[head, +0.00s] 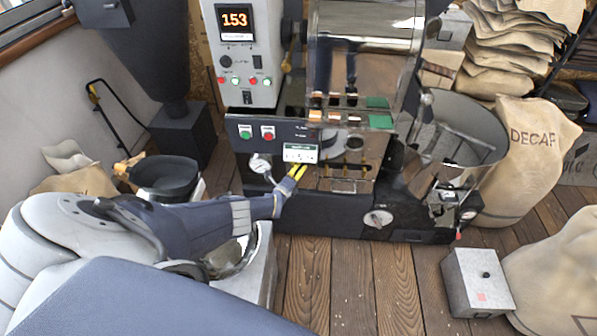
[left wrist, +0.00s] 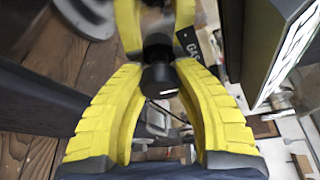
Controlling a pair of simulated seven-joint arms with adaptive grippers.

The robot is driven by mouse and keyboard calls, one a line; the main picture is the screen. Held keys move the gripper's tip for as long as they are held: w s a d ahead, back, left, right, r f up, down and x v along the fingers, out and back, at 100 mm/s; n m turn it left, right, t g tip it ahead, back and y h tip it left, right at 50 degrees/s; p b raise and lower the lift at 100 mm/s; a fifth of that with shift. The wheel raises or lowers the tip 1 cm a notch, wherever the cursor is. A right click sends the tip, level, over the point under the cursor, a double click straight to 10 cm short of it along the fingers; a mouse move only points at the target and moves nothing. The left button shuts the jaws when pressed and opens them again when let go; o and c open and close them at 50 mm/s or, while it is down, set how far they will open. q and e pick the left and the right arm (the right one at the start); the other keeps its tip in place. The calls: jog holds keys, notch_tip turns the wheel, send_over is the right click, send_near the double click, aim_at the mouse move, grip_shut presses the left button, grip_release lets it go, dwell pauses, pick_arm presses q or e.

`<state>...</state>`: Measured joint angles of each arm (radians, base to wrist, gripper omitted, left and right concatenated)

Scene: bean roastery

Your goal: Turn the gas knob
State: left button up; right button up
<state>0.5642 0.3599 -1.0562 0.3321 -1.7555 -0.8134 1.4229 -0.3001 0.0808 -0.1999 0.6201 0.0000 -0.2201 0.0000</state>
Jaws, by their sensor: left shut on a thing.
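My left gripper (head: 297,173) reaches in from the left to the front of the roaster, with its yellow fingers at the panel below a small lit display. In the left wrist view the left gripper (left wrist: 158,62) has its yellow fingers on either side of the black gas knob (left wrist: 158,80), shut on it. A dark plate with partly readable lettering, "GA", is beside the knob. In the head view the knob is hidden by the fingers. My right gripper is not in view.
The roaster's control box (head: 240,55) reads 153. A round gauge (head: 260,163) is just left of the gripper. A cooling bin (head: 460,130) and a DECAF sack (head: 525,150) stand to the right.

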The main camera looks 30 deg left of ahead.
pick_arm(q)
jog(key=shift+d, duration=0.1)
jog(key=o, duration=1.3)
jog(key=shift+m+g, duration=0.3)
jog(key=shift+m, duration=0.1)
jog(key=shift+m+g+y, duration=0.4)
jog(key=shift+m+g, duration=0.1)
jog(key=shift+m, duration=0.7)
jog(key=shift+w+m+g+y, duration=0.1)
jog(key=shift+m+g+y, duration=0.6)
jog(key=shift+m, duration=0.8)
